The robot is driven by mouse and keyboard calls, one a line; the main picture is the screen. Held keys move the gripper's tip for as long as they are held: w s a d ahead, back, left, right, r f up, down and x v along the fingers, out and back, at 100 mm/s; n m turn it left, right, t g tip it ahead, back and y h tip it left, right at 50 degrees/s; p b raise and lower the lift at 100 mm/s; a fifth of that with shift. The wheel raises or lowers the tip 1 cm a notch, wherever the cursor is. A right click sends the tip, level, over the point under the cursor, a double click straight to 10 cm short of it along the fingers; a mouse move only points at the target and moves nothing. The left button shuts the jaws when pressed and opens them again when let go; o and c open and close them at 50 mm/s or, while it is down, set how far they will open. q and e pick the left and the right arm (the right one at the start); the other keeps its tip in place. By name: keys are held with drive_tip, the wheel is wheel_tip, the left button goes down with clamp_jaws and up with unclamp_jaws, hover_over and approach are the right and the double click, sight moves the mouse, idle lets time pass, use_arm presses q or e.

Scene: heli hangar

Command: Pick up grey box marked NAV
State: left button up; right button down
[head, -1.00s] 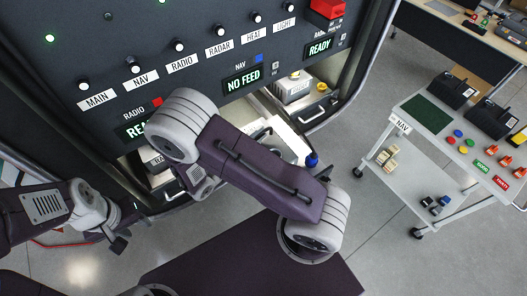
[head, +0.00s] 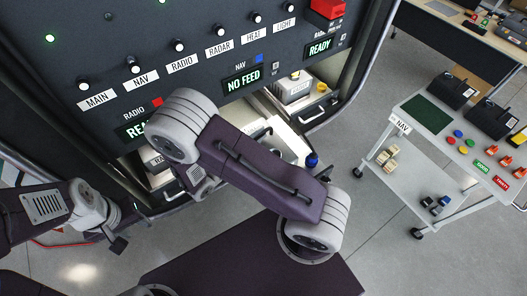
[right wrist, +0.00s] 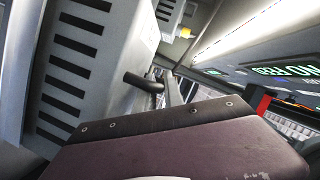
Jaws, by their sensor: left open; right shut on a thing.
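A grey box (head: 291,154) with a blue knob (head: 312,160) shows in the head view in the lit middle bay under the NAV sign, mostly hidden by my right arm. I can read no mark on it. In the right wrist view a grey vented box (right wrist: 110,60) stands close on the left, with a dark bar handle (right wrist: 143,82) at my right gripper (right wrist: 165,110). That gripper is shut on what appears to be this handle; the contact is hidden. The head view hides its fingers. My left gripper (head: 119,234) is open and empty, left of the bays.
The panel's NAV display (head: 243,80) reads NO FEED. A grey box with a yellow knob (head: 296,86) sits in the right bay, another grey box (head: 157,163) in the left bay. A cart (head: 450,145) with a NAV tag and a green mat (head: 426,113) stands right, across open floor.

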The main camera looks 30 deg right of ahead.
wheel_tip(320, 180, up, 10)
drive_tip(key=shift+r+p, duration=0.1)
drive_tip(key=shift+p, duration=0.25)
drive_tip(key=shift+w, duration=0.1)
